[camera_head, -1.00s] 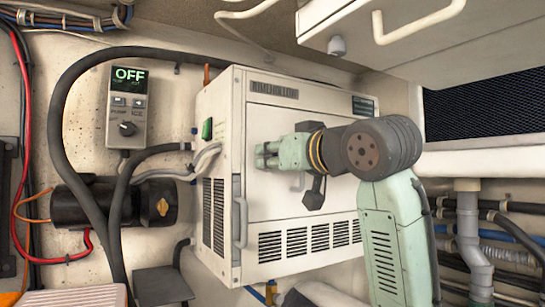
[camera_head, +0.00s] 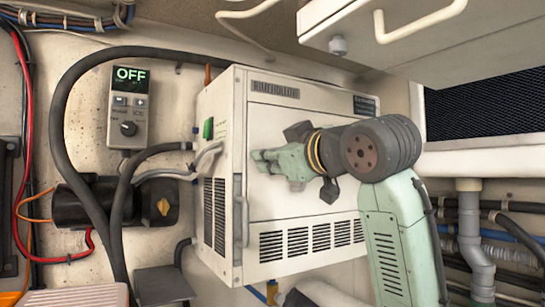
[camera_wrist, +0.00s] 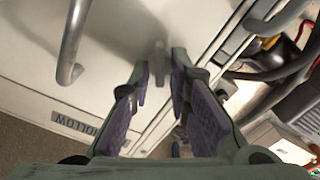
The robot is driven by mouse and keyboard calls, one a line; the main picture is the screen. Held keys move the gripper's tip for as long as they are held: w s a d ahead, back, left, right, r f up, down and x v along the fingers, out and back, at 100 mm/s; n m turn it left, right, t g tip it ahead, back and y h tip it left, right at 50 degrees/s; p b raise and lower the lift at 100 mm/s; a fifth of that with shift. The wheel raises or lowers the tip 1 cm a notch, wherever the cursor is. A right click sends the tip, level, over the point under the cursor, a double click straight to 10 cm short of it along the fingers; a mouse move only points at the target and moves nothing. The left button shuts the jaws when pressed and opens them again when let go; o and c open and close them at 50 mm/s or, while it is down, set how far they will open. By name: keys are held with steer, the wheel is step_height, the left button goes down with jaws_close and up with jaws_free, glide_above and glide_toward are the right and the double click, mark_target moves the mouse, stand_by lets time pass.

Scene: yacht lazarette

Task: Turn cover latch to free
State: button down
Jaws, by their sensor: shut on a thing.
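The cover latch (camera_wrist: 160,50) is a small grey, blurred piece between my fingertips in the wrist view. In the head view it is hidden by my gripper, so its angle cannot be told there. The cover (camera_head: 325,205) is the front panel of a white boxy unit with vent slots along its lower edge. My gripper (camera_head: 259,162) is at the left part of this cover, pale green and rolled. In the wrist view my gripper (camera_wrist: 158,68) has its purple-padded fingers close together on the latch.
A grey bar handle (camera_head: 240,212) stands at the unit's left edge. A control box reading OFF (camera_head: 128,107) hangs on the wall, with hoses and cables beside the unit. A locker with a handle (camera_head: 385,35) overhangs at upper right. Pipes (camera_head: 470,235) run at lower right.

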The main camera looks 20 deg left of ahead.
steer(key=n, duration=1.1)
steer(key=shift+s+a+f+n, duration=0.15)
steer(key=shift+s+f+n, duration=0.05)
steer(key=shift+f+n, duration=0.2)
stand_by(0.3)
steer(key=c, duration=1.8)
jaws_free()
steer(key=shift+o, duration=0.2)
steer(key=v, duration=1.2)
